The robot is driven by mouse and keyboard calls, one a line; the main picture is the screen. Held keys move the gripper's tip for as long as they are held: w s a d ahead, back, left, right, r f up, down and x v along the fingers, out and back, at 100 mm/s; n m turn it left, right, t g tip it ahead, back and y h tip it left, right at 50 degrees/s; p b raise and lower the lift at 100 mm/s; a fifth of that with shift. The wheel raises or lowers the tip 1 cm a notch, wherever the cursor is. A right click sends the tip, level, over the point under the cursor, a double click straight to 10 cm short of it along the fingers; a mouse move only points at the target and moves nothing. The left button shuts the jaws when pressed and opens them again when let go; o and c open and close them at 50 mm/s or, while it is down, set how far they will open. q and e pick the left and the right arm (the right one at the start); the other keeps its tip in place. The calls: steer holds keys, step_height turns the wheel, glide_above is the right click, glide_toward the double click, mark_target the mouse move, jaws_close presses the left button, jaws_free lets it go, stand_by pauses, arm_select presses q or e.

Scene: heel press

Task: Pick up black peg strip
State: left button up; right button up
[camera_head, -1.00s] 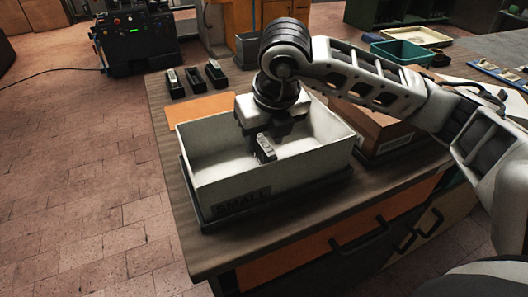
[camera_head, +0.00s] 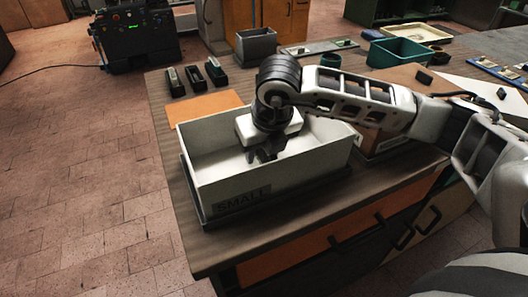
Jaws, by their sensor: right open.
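Three narrow black pieces stand side by side at the back left of the bench: a left one (camera_head: 174,79), a middle one (camera_head: 194,77) and a right one (camera_head: 215,72). I cannot tell which, if any, is the peg strip. My right gripper (camera_head: 264,156) points down inside the white bin labelled SMALL (camera_head: 222,183), apart from these pieces. Its jaws are open and dark, and the wrist above partly covers them. I cannot make out a separate part between or under them. My left gripper is not in view.
An orange mat (camera_head: 205,104) lies behind the bin. A cardboard box (camera_head: 372,139) stands to its right, under my right arm. A grey bin (camera_head: 256,47), a teal cup (camera_head: 327,62) and a teal tray (camera_head: 400,53) stand farther back.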

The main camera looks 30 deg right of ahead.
steer(key=shift+f+b, duration=0.2)
steer(key=shift+b, duration=0.2)
stand_by(0.3)
jaws_close()
